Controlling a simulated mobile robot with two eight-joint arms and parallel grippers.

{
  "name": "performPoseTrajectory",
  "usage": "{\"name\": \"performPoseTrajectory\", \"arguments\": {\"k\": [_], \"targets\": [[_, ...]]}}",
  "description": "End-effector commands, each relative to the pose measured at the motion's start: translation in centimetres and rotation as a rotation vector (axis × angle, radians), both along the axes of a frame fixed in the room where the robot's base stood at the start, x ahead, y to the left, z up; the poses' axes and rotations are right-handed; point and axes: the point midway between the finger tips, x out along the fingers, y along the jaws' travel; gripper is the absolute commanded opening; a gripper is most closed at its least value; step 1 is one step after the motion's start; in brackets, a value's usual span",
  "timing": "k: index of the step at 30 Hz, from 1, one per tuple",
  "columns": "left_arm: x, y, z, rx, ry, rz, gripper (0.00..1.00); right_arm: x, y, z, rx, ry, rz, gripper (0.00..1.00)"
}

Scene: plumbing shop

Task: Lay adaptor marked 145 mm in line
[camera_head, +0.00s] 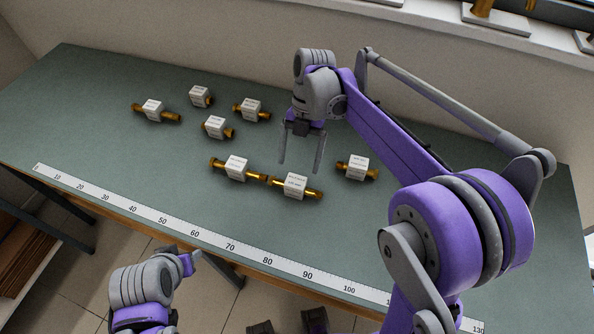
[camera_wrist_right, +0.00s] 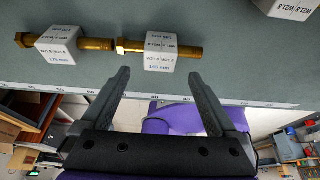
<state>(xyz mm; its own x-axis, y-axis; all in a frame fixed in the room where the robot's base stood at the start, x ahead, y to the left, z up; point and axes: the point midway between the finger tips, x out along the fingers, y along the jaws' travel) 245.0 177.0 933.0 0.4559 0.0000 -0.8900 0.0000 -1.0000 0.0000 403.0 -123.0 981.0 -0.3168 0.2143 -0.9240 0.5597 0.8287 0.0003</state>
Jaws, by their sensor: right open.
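The adaptor whose white block seems to read 145 mm (camera_wrist_right: 160,52) is brass-ended and lies on the green bench, also in the head view (camera_head: 296,185). Another adaptor (camera_head: 237,168), with a label like 175 mm, lies end to end with it on the left, also in the right wrist view (camera_wrist_right: 60,47). Their facing brass ends touch or nearly touch. My right gripper (camera_head: 300,166) is open and empty above and just behind the pair; its fingers (camera_wrist_right: 160,76) show apart in the wrist view. My left gripper (camera_head: 188,262) is low in front of the bench, its jaws unclear.
Another adaptor (camera_head: 357,168) lies to the right of the pair, its block also at the wrist view's top right (camera_wrist_right: 292,8). Several more, such as one at far left (camera_head: 153,110), lie further back. A ruler strip (camera_head: 200,237) runs along the front edge. Bench space between is clear.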

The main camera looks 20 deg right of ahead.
Motion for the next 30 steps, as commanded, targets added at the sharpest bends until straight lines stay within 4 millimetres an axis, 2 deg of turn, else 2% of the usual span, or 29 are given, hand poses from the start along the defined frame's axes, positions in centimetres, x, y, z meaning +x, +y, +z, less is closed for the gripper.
{"name": "performPoseTrajectory", "arguments": {"k": [3, 7, 13, 16, 20, 25, 30], "targets": [[0.1, 0.0, 0.3, 0.0, -0.002, 0.0, 0.5, 0.9, -0.6, 2.5, -0.001, 0.0, -0.002, 0.94], [0.2, 0.0, 0.5, 0.0, -0.003, 0.0, 0.5, 1.5, -1.0, 4.4, -0.001, -0.001, -0.001, 0.94], [0.2, 0.0, 0.6, 0.0, -0.004, 0.0, 0.5, 1.8, -1.4, 5.7, -0.009, -0.002, -0.023, 0.94], [0.2, 0.0, 0.6, 0.0, -0.004, 0.0, 0.5, 0.9, -1.5, 5.8, -0.054, -0.014, -0.136, 0.94], [0.2, 0.0, 0.6, 0.0, -0.004, 0.0, 0.5, -1.5, -2.0, 5.3, -0.157, -0.052, -0.455, 0.94], [0.2, 0.0, 0.6, 0.0, -0.004, 0.0, 0.5, -5.4, -2.9, 3.7, -0.252, -0.113, -1.009, 0.94], [0.2, 0.0, 0.6, 0.0, -0.004, 0.0, 0.5, -9.3, -3.8, 1.4, -0.236, -0.152, -1.571, 0.94]]}}
